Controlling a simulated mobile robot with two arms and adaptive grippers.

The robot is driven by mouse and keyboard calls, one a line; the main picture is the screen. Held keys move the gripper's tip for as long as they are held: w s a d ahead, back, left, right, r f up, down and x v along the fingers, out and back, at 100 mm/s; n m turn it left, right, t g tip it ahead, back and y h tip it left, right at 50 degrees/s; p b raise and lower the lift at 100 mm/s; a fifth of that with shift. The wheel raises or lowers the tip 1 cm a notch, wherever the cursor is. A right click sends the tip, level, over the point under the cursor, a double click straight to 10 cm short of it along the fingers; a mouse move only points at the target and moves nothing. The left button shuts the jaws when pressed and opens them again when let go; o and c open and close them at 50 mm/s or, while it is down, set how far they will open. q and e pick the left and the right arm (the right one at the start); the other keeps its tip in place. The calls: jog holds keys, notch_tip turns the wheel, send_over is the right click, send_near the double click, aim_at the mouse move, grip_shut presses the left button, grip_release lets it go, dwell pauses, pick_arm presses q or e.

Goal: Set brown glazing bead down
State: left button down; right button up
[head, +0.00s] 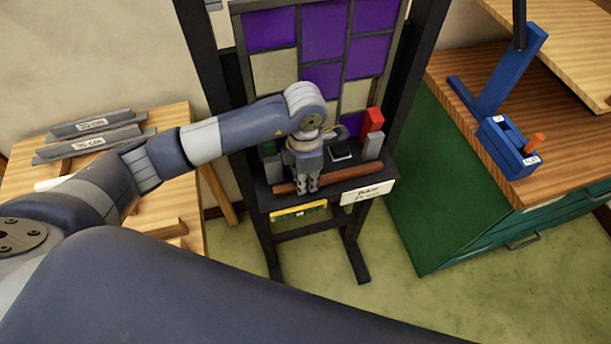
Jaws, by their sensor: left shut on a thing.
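The brown glazing bead (342,179) is a long reddish-brown bar lying crosswise along the front of the dark easel shelf (262,194). My left gripper (307,187) points down over the shelf and is shut on the bead, left of the bead's middle. The fingers hide part of the bead. I cannot tell whether the bead rests on the shelf or is held just above it. The leaded panel (323,35), with purple and pale panes, stands upright behind the shelf. My right gripper is not in view.
A red block (373,120), a grey block (373,146) and a black square item (341,150) crowd the shelf's back. A white label (367,193) and a yellow level (299,210) are at its front. A wooden table (168,115) with grey bars is left; a green-sided bench (440,190) is right.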

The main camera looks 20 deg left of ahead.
pick_arm(q)
jog(key=shift+f, duration=0.15)
jog(key=c, duration=1.5)
grip_release()
jog(key=shift+r, duration=0.5)
notch_tip(320, 180, up, 11)
jog(key=p, duration=0.6)
jog(key=shift+r, duration=0.2)
